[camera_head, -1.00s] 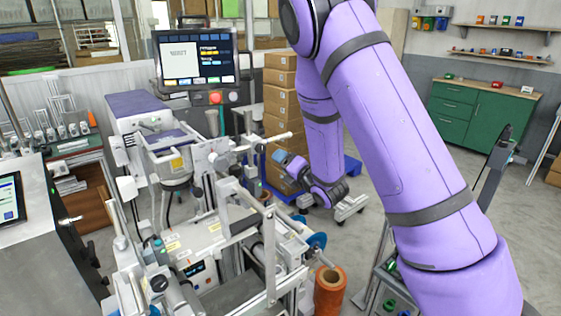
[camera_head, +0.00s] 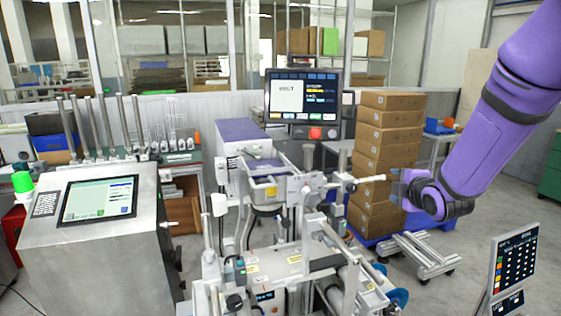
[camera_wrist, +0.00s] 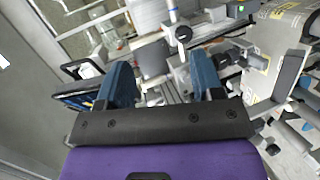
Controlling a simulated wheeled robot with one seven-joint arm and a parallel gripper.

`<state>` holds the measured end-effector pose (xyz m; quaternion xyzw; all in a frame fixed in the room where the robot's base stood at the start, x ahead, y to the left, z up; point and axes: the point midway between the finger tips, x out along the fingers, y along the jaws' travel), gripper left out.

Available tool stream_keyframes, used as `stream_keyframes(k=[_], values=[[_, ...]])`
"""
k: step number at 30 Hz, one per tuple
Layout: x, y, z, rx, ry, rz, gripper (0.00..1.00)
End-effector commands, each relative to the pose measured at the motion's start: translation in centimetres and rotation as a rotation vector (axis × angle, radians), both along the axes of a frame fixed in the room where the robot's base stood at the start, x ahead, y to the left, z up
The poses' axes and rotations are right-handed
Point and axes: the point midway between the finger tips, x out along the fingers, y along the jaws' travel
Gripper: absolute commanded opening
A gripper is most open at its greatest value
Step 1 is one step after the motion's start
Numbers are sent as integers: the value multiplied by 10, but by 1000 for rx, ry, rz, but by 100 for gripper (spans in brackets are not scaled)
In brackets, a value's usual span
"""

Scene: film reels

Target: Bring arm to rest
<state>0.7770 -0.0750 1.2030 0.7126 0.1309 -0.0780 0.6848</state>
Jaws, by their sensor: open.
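My purple arm comes in from the upper right in the head view. My gripper (camera_head: 400,188) is at its lower end, in front of the stacked boxes and just right of the white rod of the film machine. In the wrist view the two blue fingers of my gripper (camera_wrist: 158,85) stand well apart. No object shows held between them. The film machine (camera_head: 265,262) is below and to the left of my gripper. Parts of the machine also show beyond the fingers in the wrist view.
A stack of cardboard boxes (camera_head: 385,150) stands behind my gripper on a blue base. A monitor (camera_head: 303,100) rises above the machine. A steel console (camera_head: 95,240) is at left. A dark keypad panel (camera_head: 513,272) is at lower right. Open floor (camera_head: 475,225) lies right of the boxes.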

Motion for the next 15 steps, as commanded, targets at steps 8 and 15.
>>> stream_keyframes(k=[8,15], values=[[-54,-13,47,344,196,-205,61],[-118,-16,77,619,359,-401,61]])
